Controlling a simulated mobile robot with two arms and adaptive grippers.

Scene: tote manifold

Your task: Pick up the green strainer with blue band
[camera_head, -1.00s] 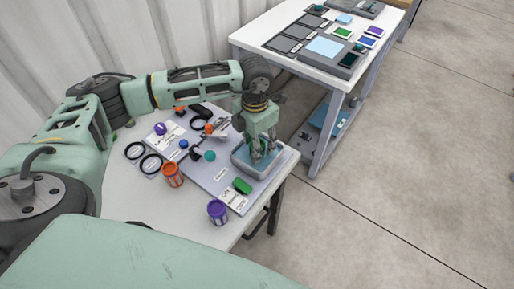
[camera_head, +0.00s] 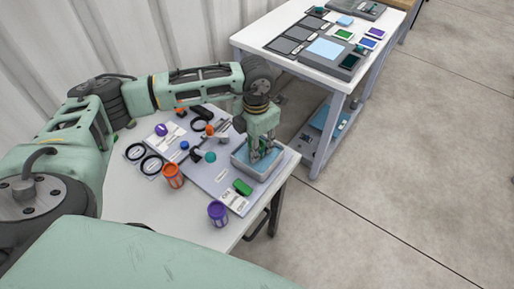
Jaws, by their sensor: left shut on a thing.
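My left gripper (camera_head: 262,152) points down into a grey-rimmed basin (camera_head: 272,175) with a light blue inside, at the right part of the near table. It is shut on a small greenish thing between its fingers, which I take to be the green strainer. The fingers hide most of it, and its blue band cannot be made out. My right gripper is not in view.
An orange strainer (camera_head: 173,177) and a purple strainer (camera_head: 217,214) stand on the white table (camera_head: 140,207). A green block (camera_head: 242,187) lies close in front of the basin. Black rings and small coloured parts lie behind. A second table (camera_head: 290,62) stands at the back right.

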